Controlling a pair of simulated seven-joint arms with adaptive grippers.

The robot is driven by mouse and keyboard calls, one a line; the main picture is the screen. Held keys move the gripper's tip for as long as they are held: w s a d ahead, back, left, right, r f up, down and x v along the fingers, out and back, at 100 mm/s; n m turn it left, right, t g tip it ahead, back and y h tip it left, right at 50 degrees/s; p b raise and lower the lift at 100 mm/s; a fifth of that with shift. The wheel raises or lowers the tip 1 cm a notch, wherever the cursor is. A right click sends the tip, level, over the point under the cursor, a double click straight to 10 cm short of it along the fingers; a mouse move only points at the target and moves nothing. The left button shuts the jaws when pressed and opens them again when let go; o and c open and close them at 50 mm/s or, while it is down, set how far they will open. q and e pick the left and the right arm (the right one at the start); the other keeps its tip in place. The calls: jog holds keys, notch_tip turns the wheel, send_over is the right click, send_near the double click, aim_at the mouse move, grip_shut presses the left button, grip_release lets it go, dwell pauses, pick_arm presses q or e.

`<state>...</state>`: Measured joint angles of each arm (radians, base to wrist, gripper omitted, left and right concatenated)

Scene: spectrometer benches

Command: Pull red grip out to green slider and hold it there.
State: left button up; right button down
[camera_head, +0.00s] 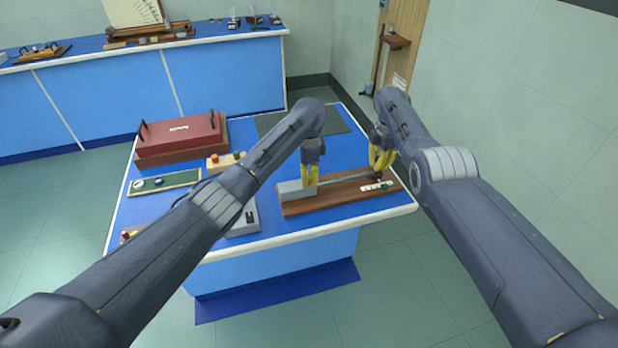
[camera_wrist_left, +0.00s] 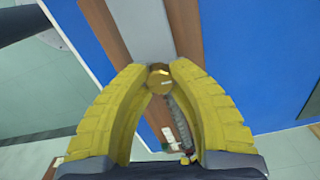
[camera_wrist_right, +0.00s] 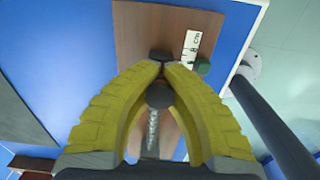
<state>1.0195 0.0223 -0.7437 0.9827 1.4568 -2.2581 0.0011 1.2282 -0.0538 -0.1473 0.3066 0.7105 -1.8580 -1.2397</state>
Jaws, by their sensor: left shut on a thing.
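My left gripper (camera_head: 310,184) is shut on a brass post (camera_wrist_left: 159,78) at the grey block (camera_head: 291,190), at the left end of a brown wooden board (camera_head: 328,203). A coiled spring (camera_wrist_left: 178,122) runs from there along the board. My right gripper (camera_head: 379,170) is at the spring's other end. Its fingertips are close together around a dark knob (camera_wrist_right: 160,56); I cannot tell whether they press on it. A white cm scale (camera_wrist_right: 192,48) with a green slider (camera_wrist_right: 203,67) lies just right of those fingertips in the right wrist view.
The board lies at the right front of a blue-topped bench (camera_head: 242,173) with a white edge. A dark red case (camera_head: 180,137), a green board (camera_head: 165,183) and a grey box (camera_head: 244,218) are on the left. A dark mat (camera_head: 335,120) lies behind the board.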

pick_arm(q)
jog(key=shift+r+m, duration=0.1)
jog(key=shift+m, duration=0.2)
grip_shut()
jog(key=m, duration=0.3)
jog(key=shift+d+m, duration=0.15)
jog(key=shift+m, duration=0.15)
jog(key=shift+s+d+m, duration=0.1)
jog(key=shift+m, duration=2.2)
jog(key=shift+d, duration=0.1)
jog(key=o, duration=0.6)
grip_release()
jog(key=o, duration=0.5)
jog(key=shift+a, duration=0.3)
